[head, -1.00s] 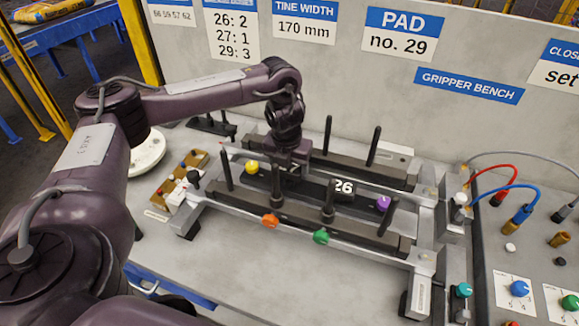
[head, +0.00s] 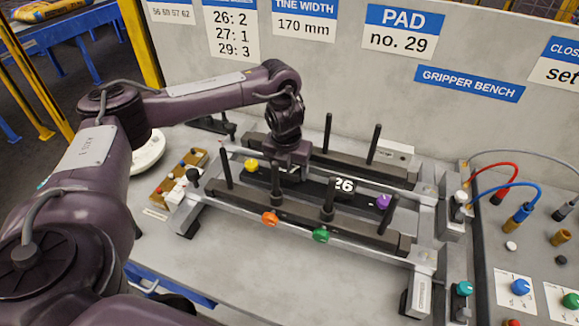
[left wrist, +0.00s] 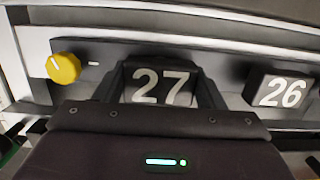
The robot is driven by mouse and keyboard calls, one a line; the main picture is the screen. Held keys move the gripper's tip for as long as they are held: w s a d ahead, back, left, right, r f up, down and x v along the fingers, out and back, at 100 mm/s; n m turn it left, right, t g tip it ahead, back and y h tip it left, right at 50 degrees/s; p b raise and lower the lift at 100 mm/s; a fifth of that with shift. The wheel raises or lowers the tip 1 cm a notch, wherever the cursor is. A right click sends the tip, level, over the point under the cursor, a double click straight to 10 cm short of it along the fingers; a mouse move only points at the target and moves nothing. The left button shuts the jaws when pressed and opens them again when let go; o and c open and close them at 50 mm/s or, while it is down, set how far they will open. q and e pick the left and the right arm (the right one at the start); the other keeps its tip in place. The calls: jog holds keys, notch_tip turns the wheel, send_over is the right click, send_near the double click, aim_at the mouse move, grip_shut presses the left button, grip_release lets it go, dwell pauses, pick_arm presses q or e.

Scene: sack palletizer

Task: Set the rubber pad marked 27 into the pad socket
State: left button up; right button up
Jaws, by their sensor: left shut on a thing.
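My left gripper (head: 290,166) is shut on the rubber pad marked 27, over the dark middle bar (head: 318,190) of the bench fixture. In the left wrist view the pad marked 27 (left wrist: 160,87) sits between the two fingers (left wrist: 161,92), its number upright and facing the camera. In the head view the gripper mostly hides this pad. A pad marked 26 (head: 344,185) is on the same bar to the right; it also shows in the left wrist view (left wrist: 284,92). I cannot make out the pad socket or whether the held pad touches the bar. My right gripper is not in view.
A yellow knob (head: 251,165) and a purple knob (head: 383,202) are on the middle bar. Dark upright posts (head: 374,146) rise from the rails around it. Orange (head: 270,218) and green (head: 320,235) knobs are on the front rail. A wall sign (head: 403,32) reads PAD no. 29.

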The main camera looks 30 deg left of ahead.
pick_arm(q)
jog(key=shift+f, duration=0.45)
dwell(1.2)
jog(key=o, duration=1.1)
jog(key=shift+o, duration=0.2)
jog(key=shift+r, duration=0.1)
